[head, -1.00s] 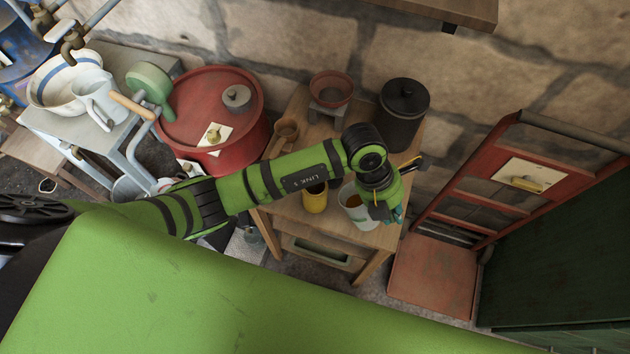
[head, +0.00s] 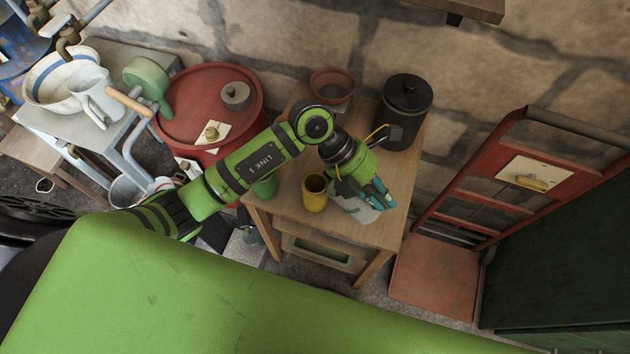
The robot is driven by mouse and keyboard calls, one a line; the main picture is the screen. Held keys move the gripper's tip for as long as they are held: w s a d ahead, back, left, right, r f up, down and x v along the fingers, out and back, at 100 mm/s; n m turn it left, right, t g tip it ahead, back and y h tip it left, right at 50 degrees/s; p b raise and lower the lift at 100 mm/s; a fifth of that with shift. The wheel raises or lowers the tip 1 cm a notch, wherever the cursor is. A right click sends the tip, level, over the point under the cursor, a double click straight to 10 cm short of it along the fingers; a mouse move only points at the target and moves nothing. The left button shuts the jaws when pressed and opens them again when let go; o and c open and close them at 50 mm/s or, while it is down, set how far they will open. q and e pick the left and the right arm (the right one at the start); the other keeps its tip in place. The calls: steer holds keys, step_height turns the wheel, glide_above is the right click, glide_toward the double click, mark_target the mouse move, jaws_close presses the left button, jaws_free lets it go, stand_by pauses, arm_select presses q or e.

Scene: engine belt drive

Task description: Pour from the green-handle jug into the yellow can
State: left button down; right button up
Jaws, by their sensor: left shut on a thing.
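The yellow can (head: 314,197) stands upright on the small wooden table, its open mouth facing up and its inside dark. The pale jug (head: 358,211) is just right of the can and looks tilted. Its mouth and contents are hidden, and I see no stream. My left gripper (head: 376,195) is shut on the jug at its handle side, covering most of the green handle. I cannot tell whether the jug touches the can. My right gripper is not in view.
The wooden table (head: 392,225) also holds a dark lidded pot (head: 405,105), a terracotta bowl (head: 332,84) and a green vessel (head: 265,187) partly under my arm. A red drum (head: 185,110) stands left of it. A red rack (head: 480,180) stands to the right.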

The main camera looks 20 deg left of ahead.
arm_select(q)
steer(key=shift+r, duration=0.2)
steer(key=shift+w+a+r+h+b, duration=0.1)
steer(key=shift+a+r+h+b, duration=0.3)
steer(key=shift+r+h+b, duration=0.4)
steer(key=shift+a+r+h+b, duration=0.25)
steer(key=shift+a+h+b, duration=0.05)
steer(key=shift+h+b, duration=0.2)
steer(key=shift+w+a+r+g+h+b, duration=0.15)
steer(key=shift+a+r+g+h+b, duration=0.25)
steer(key=shift+a+r+h+b, duration=0.6)
stand_by(0.8)
steer(key=shift+w+a+r+h+b, duration=0.1)
steer(key=shift+a+r+h+b, duration=0.05)
steer(key=shift+a+h+b, duration=0.3)
steer(key=shift+w+a+r+h+b, duration=0.15)
steer(key=shift+a+h+b, duration=0.2)
steer(key=shift+a+b, duration=0.2)
steer(key=shift+a+r+h+b, duration=0.2)
steer(key=shift+a+h+b, duration=0.2)
steer(key=shift+a+b, duration=0.15)
steer(key=shift+a+r, duration=0.1)
steer(key=shift+a, duration=0.15)
steer(key=shift+r, duration=0.1)
